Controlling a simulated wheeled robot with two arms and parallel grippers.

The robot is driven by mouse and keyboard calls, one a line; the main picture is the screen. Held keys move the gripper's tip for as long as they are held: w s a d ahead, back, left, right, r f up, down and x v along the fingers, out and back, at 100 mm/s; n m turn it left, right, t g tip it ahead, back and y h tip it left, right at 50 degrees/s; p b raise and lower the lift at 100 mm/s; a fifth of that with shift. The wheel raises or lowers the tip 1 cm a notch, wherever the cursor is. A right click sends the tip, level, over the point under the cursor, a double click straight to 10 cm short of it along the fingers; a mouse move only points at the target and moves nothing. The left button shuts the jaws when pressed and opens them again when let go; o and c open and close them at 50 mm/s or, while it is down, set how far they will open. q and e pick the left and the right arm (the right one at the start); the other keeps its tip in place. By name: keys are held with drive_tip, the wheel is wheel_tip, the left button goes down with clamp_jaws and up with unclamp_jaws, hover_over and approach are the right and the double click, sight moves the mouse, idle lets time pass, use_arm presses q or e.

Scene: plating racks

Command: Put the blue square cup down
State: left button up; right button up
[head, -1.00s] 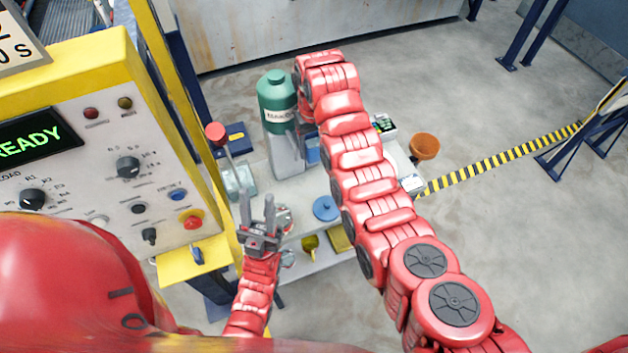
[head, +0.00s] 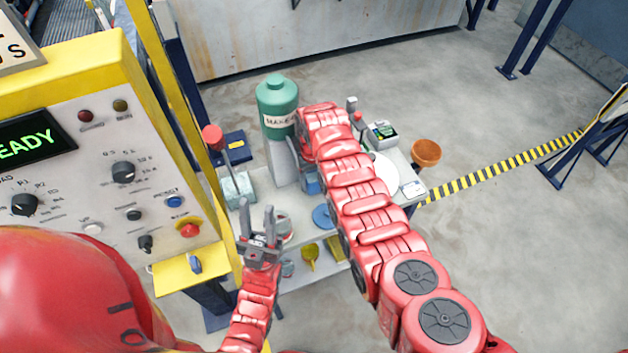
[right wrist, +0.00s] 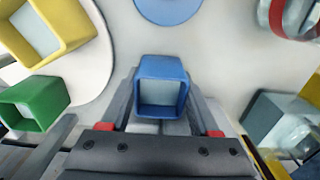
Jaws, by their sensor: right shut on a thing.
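The blue square cup (right wrist: 160,66) is held between the fingers of my right gripper (right wrist: 163,118) in the right wrist view, with its open top showing. In the head view the blue cup (head: 311,181) shows beside the end of my right arm, over the white table. The right fingers are largely hidden there. I cannot tell whether the cup touches the table. My left gripper (head: 258,222) is open and empty over the table's near left part, fingers pointing up in the picture.
A tall green-topped canister (head: 277,103) stands close left of my right arm's end. A yellow square cup (right wrist: 48,30) and a green square cup (right wrist: 36,104) stand left of the held cup. A blue disc (head: 322,216) and a red-rimmed jar (right wrist: 292,16) are also near.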

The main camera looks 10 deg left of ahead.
drive_tip(key=shift+f, duration=0.45)
drive_tip(key=shift+f, duration=0.15)
drive_tip(key=o, duration=1.4)
drive_tip(key=shift+o, duration=0.2)
